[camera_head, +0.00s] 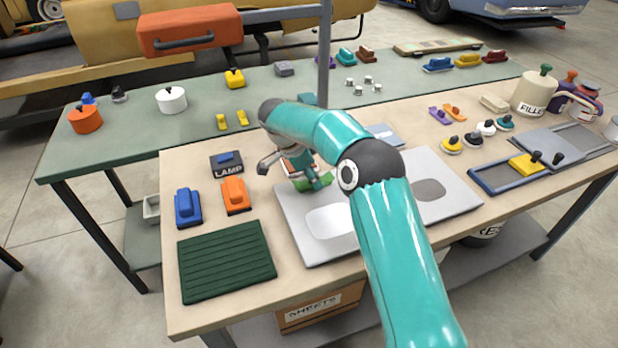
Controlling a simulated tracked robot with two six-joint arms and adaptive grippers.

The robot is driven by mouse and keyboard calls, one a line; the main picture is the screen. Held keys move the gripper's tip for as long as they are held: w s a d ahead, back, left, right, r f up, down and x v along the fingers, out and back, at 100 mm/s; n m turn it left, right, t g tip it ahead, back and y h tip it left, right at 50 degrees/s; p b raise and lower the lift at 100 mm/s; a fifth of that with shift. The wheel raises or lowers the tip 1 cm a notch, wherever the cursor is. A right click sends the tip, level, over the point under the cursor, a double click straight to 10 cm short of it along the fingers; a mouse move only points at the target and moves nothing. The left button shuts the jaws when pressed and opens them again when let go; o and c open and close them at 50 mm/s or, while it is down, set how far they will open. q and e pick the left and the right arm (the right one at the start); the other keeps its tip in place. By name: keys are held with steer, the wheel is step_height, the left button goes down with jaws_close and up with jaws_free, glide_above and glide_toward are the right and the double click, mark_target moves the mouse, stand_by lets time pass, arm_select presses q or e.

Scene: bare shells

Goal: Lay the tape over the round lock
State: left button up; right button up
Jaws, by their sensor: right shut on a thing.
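My right gripper (296,172) is beyond my bent teal forearm, low over the far left corner of a grey panel (290,232). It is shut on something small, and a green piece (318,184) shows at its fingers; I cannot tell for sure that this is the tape. The panel lies flat on the wooden table and has a pale rounded patch (328,222) and a darker oval patch (429,190). My arm covers the panel's middle. I cannot make out which part is the round lock. My left gripper is out of view.
A dark green ribbed mat (226,262), blue block (187,207), orange block (235,196) and LAMP box (227,166) lie left of the panel. A post (324,60) rises behind.

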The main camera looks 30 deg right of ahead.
steer(key=shift+f, duration=0.15)
steer(key=o, duration=1)
steer(key=shift+c, duration=0.2)
steer(key=shift+r, duration=0.2)
steer(key=v, duration=1.2)
steer(key=shift+p, duration=0.3)
